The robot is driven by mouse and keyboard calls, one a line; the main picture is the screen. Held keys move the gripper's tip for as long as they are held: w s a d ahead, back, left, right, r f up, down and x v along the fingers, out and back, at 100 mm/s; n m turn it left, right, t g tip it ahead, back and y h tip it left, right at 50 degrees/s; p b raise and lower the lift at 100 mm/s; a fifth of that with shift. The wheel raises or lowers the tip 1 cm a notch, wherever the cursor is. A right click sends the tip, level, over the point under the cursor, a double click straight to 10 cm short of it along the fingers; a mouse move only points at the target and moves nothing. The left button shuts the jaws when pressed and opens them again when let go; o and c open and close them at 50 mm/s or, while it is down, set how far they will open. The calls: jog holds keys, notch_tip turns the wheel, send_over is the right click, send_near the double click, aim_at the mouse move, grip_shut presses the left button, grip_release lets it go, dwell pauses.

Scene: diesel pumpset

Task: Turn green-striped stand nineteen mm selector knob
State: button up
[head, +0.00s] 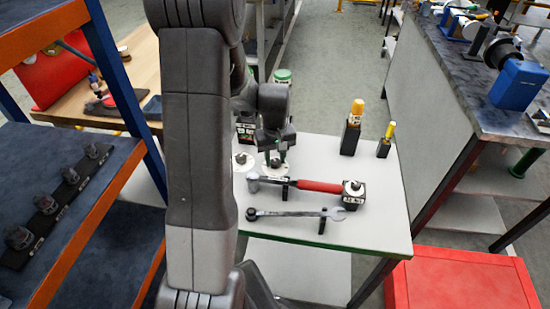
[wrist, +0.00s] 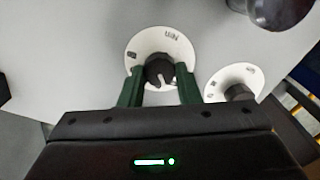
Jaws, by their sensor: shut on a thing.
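A dark selector knob (wrist: 159,70) with a pale pointer line sits on a round white dial (wrist: 146,45) in the wrist view. My gripper (wrist: 160,84) has its green fingers on either side of this knob and is shut on it. The small dial print is too blurred to read. In the head view my gripper (head: 274,158) points down over the white dial (head: 280,174) on the green-edged stand (head: 375,235), and hides most of the knob. A second dial with a dark knob (wrist: 238,92) is beside it; in the head view this dial (head: 243,166) is to the left.
Yellow-topped tools (head: 354,128) stand in black blocks at the right. A blue-and-orange shelf (head: 75,225) is at the left, a red box (head: 455,280) at lower right.

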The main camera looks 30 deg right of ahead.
aim_at(276, 161)
jog(key=shift+d+m, duration=0.1)
jog(key=shift+m, duration=1.9)
jog(key=o, duration=1)
jog(key=shift+r, duration=0.15)
notch_tip(276, 161, up, 14)
jog(key=shift+f, duration=0.2)
jog(key=shift+f, duration=0.1)
notch_tip(276, 161, down, 14)
jog(key=shift+r, duration=0.15)
